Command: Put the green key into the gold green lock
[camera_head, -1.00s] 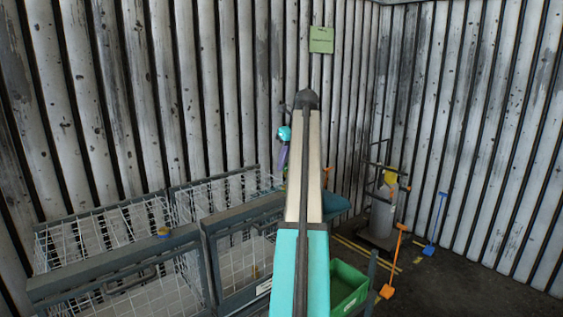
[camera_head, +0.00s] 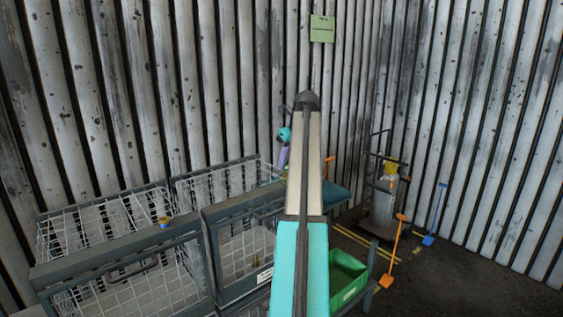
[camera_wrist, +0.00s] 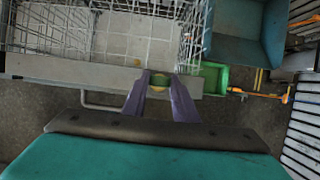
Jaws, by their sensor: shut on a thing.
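My gripper (camera_wrist: 161,94) has two purple fingers. They are shut on a small round green and yellowish thing, seemingly the green key (camera_wrist: 159,81), whose shape is mostly hidden. In the wrist view it is in front of a grey frame bar. In the head view, my gripper (camera_head: 283,156) is small and partly hidden behind my arm, above the far wire cages. A small gold and blue object (camera_head: 165,221) sits at the top bar of the near cage. I cannot tell whether it is the gold green lock.
Grey-framed wire cages (camera_head: 100,262) stand at the left. A green bin (camera_head: 349,277) is right of my arm. A trolley with a cylinder (camera_head: 383,200), an orange-handled tool (camera_head: 395,250) and a blue one (camera_head: 436,212) stand by the right wall. A green sign (camera_head: 322,28) hangs behind.

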